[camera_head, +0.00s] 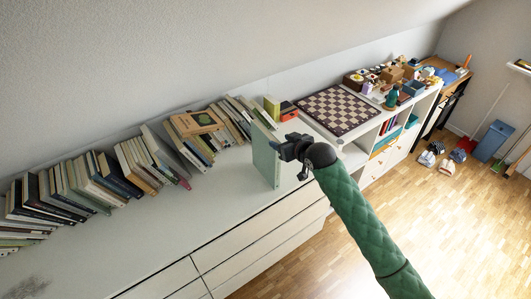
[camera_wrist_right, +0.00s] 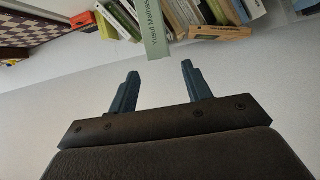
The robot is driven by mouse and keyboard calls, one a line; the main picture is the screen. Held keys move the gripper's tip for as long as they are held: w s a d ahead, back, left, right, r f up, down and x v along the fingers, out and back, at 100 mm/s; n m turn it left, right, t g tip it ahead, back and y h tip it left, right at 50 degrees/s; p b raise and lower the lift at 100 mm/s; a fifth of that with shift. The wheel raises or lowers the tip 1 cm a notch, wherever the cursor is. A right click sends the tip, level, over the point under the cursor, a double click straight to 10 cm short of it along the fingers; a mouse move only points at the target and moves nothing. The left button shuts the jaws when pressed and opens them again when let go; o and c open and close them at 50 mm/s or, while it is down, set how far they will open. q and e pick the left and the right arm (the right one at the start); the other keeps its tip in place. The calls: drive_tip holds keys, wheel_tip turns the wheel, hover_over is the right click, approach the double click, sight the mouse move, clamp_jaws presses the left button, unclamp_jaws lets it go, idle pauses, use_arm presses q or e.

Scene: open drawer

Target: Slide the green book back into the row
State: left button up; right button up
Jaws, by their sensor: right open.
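The pale green book (camera_head: 265,156) stands upright on the dresser top, pulled forward of the row of books (camera_head: 232,120). In the right wrist view its spine (camera_wrist_right: 154,30) carries printed letters and lies just beyond the fingertips. My right gripper (camera_head: 284,150) is beside the book in the head view and hides part of its right side. In the wrist view the two fingers (camera_wrist_right: 160,70) are spread, with nothing between them. The spine lines up with the gap between them. I cannot tell whether a finger touches the book. My left gripper is not in view.
More books lean along the wall on the left (camera_head: 65,188). A yellow-green book (camera_head: 271,107) and a red item (camera_head: 288,111) stand behind the green book. A chessboard (camera_head: 337,108) lies to the right. The dresser's front strip (camera_head: 190,222) is clear.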

sight(268, 133)
drive_tip(key=shift+w+a+p, duration=0.35)
drive_tip(key=shift+w+a, duration=0.1)
drive_tip(key=shift+w, duration=0.35)
drive_tip(key=shift+w+a+p, duration=0.35)
drive_tip(key=shift+w+a, duration=0.05)
drive_tip(key=shift+w, duration=0.35)
drive_tip(key=shift+p+x, duration=0.95)
drive_tip(key=shift+p, duration=0.15)
drive_tip(key=p+x, duration=0.1)
drive_tip(key=x, duration=0.1)
drive_tip(key=shift+w+a+f+p, duration=0.1)
drive_tip(key=shift+a+p, duration=0.25)
drive_tip(key=shift+a, duration=0.05)
drive_tip(key=shift+w+a+f, duration=0.15)
drive_tip(key=shift+w+f, duration=0.1)
drive_tip(key=shift+f, duration=0.05)
drive_tip(key=c, duration=0.9)
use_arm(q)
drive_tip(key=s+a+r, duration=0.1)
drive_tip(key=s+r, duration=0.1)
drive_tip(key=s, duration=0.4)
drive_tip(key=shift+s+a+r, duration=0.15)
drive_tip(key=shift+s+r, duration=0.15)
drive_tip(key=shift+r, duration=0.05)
use_arm(e)
clamp_jaws()
drive_tip(key=shift+r, duration=0.15)
